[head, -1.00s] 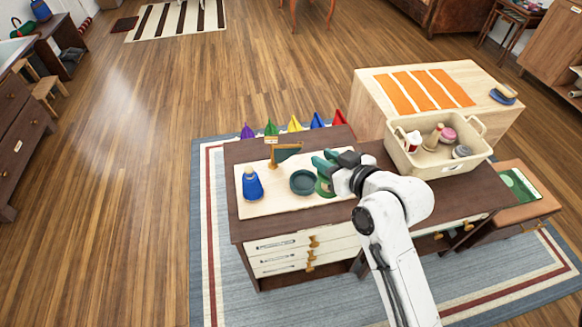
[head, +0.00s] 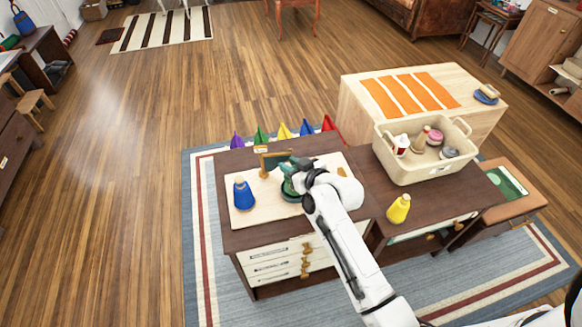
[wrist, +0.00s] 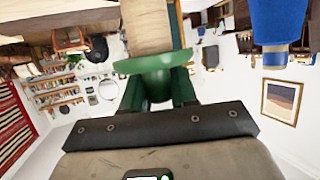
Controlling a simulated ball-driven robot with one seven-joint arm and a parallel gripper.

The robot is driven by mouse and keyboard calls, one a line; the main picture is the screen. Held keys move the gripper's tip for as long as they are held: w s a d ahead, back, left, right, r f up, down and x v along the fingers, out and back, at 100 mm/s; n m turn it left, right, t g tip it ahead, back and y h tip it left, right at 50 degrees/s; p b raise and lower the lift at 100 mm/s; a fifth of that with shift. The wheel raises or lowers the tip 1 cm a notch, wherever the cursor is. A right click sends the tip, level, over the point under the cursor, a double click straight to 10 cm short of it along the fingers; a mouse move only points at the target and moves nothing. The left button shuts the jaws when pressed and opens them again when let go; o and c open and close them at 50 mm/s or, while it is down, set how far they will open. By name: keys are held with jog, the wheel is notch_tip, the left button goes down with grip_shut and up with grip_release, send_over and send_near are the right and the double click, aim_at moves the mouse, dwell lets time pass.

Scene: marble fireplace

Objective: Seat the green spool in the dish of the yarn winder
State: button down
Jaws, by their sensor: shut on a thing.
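My gripper (head: 292,172) is shut on the green spool (wrist: 152,68), whose green flange and body show between the fingers in the wrist view. In the head view my gripper and arm cover most of the spool. The dark teal dish (head: 290,197) of the yarn winder lies directly under the gripper, partly hidden. The spool is over or in the dish; I cannot tell whether it rests on the bottom. The winder's wooden post (head: 263,165) with a dark green plate stands just behind and left of the dish.
A blue spool (head: 243,193) stands left of the dish, and shows in the wrist view (wrist: 277,28). A yellow spool (head: 398,209) stands right on the dark desk. A cream bin (head: 409,172) with several items stands farther right.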

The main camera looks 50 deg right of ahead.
jog(key=shift+f, duration=0.3)
jog(key=shift+f, duration=0.15)
jog(key=c, duration=0.9)
grip_release()
